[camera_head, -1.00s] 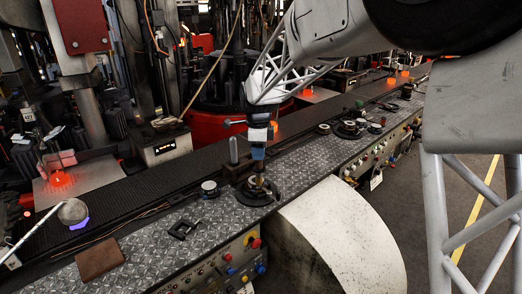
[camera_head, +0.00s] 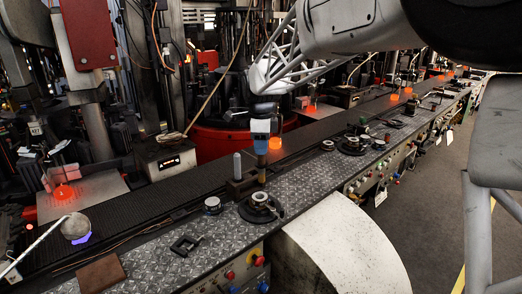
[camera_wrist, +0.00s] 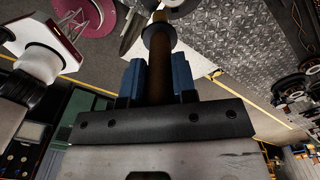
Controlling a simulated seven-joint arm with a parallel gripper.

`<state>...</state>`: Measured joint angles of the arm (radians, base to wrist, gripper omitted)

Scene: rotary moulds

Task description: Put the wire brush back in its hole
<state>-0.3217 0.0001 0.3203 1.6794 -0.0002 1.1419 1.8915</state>
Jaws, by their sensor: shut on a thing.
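My gripper (camera_head: 261,146) is shut on the wire brush (camera_head: 262,170), a brown upright rod in the head view. In the wrist view the brown shaft (camera_wrist: 160,70) stands between the two blue fingers, with a wider round collar at its far end. The brush's lower end appears just behind the black round base (camera_head: 260,208) with a metal ring, at the right end of a dark block (camera_head: 238,188) that carries a grey post (camera_head: 237,163). I cannot tell whether the tip touches the block. No empty hole is clearly visible.
A small round dial (camera_head: 212,205) and a black square clamp (camera_head: 185,245) lie to the left on the patterned metal plate. A conveyor (camera_head: 150,205) runs behind. A glowing orange piece (camera_head: 275,143) stands on it. A white curved cover (camera_head: 345,245) is in front.

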